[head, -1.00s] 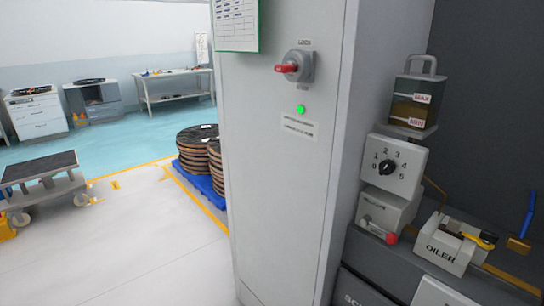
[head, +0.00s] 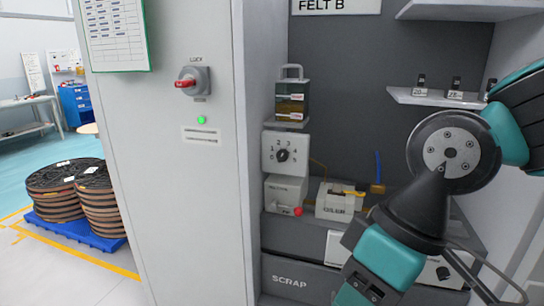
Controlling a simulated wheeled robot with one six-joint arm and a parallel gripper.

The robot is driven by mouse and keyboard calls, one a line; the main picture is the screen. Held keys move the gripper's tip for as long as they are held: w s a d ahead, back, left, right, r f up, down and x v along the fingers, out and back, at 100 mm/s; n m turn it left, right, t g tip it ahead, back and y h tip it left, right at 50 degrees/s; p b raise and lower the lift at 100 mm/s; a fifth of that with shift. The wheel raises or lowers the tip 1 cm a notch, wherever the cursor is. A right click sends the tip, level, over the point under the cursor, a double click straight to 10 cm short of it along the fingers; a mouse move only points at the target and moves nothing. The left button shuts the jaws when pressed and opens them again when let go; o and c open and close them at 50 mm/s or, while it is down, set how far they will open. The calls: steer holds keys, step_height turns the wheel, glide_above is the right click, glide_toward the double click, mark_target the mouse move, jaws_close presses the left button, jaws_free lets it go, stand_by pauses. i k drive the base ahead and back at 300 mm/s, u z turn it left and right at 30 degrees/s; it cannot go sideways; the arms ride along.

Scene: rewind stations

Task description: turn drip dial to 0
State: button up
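The drip dial (head: 283,155) is a black knob on a white square plate with numbers around it. It is mounted below an oil reservoir (head: 292,98) with a handle on top. The dial's pointer is too small to read surely in the current view. My teal and black arm fills the right side of the head view. My gripper's fingers cannot be made out. The arm is to the right of the dial and apart from it.
A grey cabinet with a red lock switch (head: 190,83) and a green light (head: 201,120) stands left of the dial. Below the dial are a box with a red button (head: 298,211) and a white oiler box (head: 336,203). Shelves (head: 440,97) hang at the right. Reels stand on a blue pallet (head: 75,232).

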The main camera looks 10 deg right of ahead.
mark_target(282, 155)
steer(key=z, duration=2.1)
steer(key=k, duration=0.95)
steer(key=u, duration=1.25)
steer(key=i, duration=0.5)
steer(key=z, duration=0.05)
